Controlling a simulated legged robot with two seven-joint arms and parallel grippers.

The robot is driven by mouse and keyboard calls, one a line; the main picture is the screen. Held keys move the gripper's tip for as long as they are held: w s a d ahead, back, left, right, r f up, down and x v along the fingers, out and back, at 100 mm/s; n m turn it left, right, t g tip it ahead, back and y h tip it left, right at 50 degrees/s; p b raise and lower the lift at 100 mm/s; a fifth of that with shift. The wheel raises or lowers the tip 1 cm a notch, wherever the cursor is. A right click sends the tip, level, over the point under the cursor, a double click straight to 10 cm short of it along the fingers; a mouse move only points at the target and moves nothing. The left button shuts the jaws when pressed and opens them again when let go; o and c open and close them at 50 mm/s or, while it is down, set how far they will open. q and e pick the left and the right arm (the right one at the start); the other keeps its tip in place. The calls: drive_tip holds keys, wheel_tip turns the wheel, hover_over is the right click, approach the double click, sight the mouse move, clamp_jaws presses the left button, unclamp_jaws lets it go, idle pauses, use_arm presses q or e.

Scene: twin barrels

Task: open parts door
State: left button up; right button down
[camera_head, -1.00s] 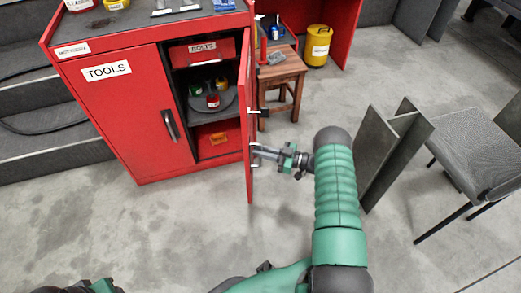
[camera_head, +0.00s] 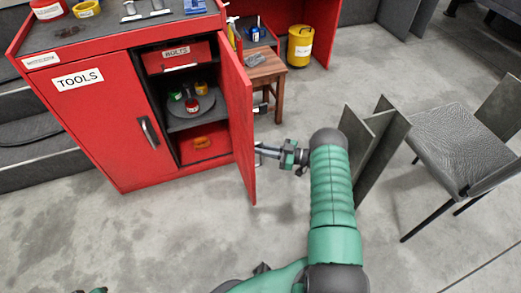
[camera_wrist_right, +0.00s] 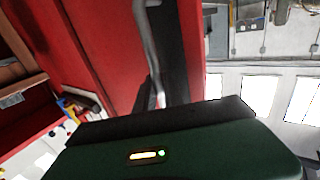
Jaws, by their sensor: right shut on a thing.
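The red cabinet's right-hand door (camera_head: 237,120) stands ajar, swung out toward me, with its outer face turned to the right. My right gripper (camera_head: 264,151) is at that outer face, shut on the door handle (camera_wrist_right: 150,45), a grey bar seen close up in the right wrist view. The fingertips are partly hidden in both views. Behind the door, the opening shows a red BOLTS drawer (camera_head: 177,55), a round grey turntable (camera_head: 195,112) with small cans, and an orange item low down. Only a sliver of my left arm shows at the bottom left edge; its fingers are hidden.
The left door, marked TOOLS (camera_head: 78,80), is closed. A wooden stool (camera_head: 268,72) stands just behind the open door. Grey panels (camera_head: 375,150) and a chair (camera_head: 455,145) stand to the right. The floor in front is clear.

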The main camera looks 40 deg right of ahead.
drive_tip(key=c, duration=1.5)
unclamp_jaws()
drive_tip(key=shift+w+a, duration=0.15)
drive_tip(key=shift+o, duration=0.2)
